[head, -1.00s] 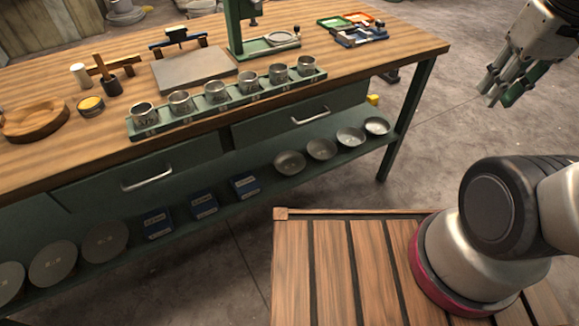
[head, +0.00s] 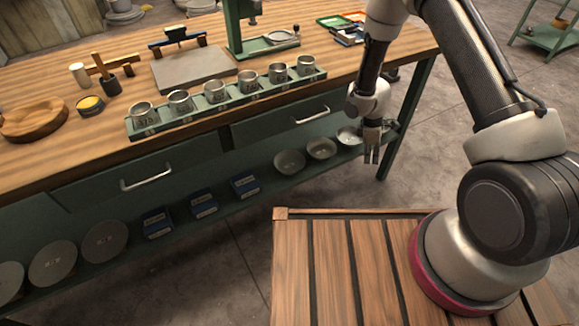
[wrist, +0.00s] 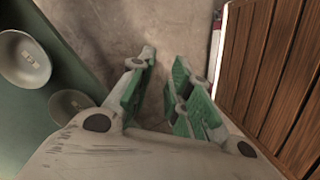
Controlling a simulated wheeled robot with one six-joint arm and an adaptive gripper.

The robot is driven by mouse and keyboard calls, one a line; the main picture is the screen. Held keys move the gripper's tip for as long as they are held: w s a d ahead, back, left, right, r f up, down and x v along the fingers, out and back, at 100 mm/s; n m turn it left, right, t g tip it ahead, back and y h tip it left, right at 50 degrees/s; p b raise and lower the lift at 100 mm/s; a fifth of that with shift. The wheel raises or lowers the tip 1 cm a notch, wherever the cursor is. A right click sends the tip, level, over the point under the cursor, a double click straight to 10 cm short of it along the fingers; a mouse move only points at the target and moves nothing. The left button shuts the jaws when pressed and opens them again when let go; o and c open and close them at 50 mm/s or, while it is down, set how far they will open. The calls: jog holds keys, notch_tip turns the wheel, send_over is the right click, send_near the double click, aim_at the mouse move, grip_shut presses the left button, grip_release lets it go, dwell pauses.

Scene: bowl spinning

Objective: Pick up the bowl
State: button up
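Shallow grey metal bowls stand in a row on the bench's lower green shelf in the head view: one at left (head: 289,161), one in the middle (head: 321,148), and one farther right (head: 348,135), partly hidden by my gripper. The fourth place at the right end is hidden behind my gripper. My gripper (head: 371,157) points down at the shelf's right end. In the wrist view, my gripper (wrist: 163,66) is open with green-padded fingers and nothing between them. Two bowls show to its left, an upper one (wrist: 22,58) and a lower one (wrist: 70,104), apart from the fingers.
The wooden bench top (head: 205,133) overhangs the shelf and carries a green rack (head: 180,118) of metal cups. Blue boxes (head: 203,204) stand left of the bowls. A slatted wooden platform (head: 340,270) is in front. Grey floor lies between.

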jog(key=w+a+f+n+t+y, duration=0.1)
jog(key=a+f+n, duration=0.2)
jog(key=f, duration=0.4)
jog(key=w+a+f+n+y, duration=0.1)
jog(key=a+f+n, duration=0.25)
jog(key=f, duration=0.35)
jog(key=n+t+y, duration=0.3)
jog(key=n+y, duration=0.3)
jog(key=n, duration=0.4)
send_near(299, 168)
jog(key=shift+d+m, duration=0.25)
jog(key=shift+d, duration=0.05)
jog(key=shift+w+a+f, duration=0.1)
jog(key=shift+a, duration=0.1)
jog(key=x, duration=0.7)
jog(key=shift+a+f, duration=0.1)
jog(key=shift+a, duration=0.1)
jog(key=shift+c, duration=0.2)
grip_shut()
